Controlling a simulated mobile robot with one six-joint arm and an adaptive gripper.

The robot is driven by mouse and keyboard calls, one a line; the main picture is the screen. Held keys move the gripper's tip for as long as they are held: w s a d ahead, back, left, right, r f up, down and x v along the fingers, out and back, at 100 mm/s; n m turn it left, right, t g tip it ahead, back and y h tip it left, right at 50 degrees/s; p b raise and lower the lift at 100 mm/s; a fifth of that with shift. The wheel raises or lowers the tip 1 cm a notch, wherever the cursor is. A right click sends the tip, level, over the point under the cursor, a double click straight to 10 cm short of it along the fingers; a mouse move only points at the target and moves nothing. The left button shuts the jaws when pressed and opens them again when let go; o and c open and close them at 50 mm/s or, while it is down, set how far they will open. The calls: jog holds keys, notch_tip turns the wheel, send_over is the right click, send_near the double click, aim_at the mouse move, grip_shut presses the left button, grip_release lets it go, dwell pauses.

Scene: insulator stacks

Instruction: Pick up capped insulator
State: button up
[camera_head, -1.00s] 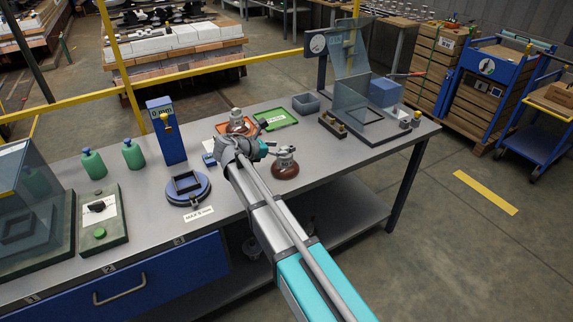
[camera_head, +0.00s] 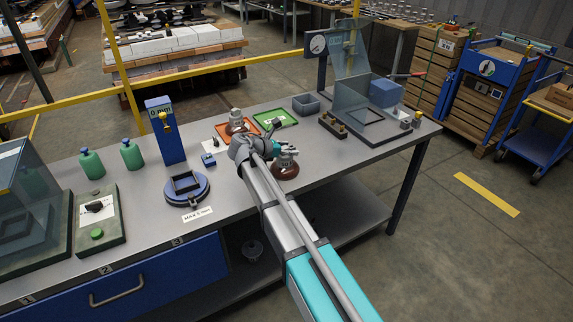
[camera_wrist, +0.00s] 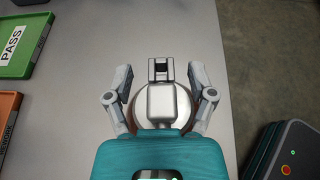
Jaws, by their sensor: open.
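A capped insulator with a brown disc (camera_head: 285,172) and a grey metal cap stands on the bench, partly hidden by my arm. In the wrist view its metal cap (camera_wrist: 160,103) lies below my gripper (camera_wrist: 160,74). The fingers are open, one on each side of the cap, with a gap on both sides. In the head view my gripper (camera_head: 281,149) is at the top of this insulator. A second capped insulator (camera_head: 236,124) stands on the orange tray behind my wrist.
A green tray (camera_head: 289,116) marked PASS lies beside the orange tray (camera_head: 222,130). A round blue gauge (camera_head: 187,198) and a blue post (camera_head: 165,133) stand to the left. A clear-shielded station (camera_head: 352,105) stands at the right. The bench's right front corner is clear.

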grip_shut()
jog(key=shift+r, duration=0.1)
dwell(0.6)
notch_tip(320, 180, up, 3)
jog(key=p, duration=0.3)
jog(key=s+d+r+p, duration=0.1)
jog(key=s+r+p, duration=0.8)
jog(key=s, duration=0.5)
jog(key=shift+r+p, duration=0.4)
jog(key=shift+p, duration=0.15)
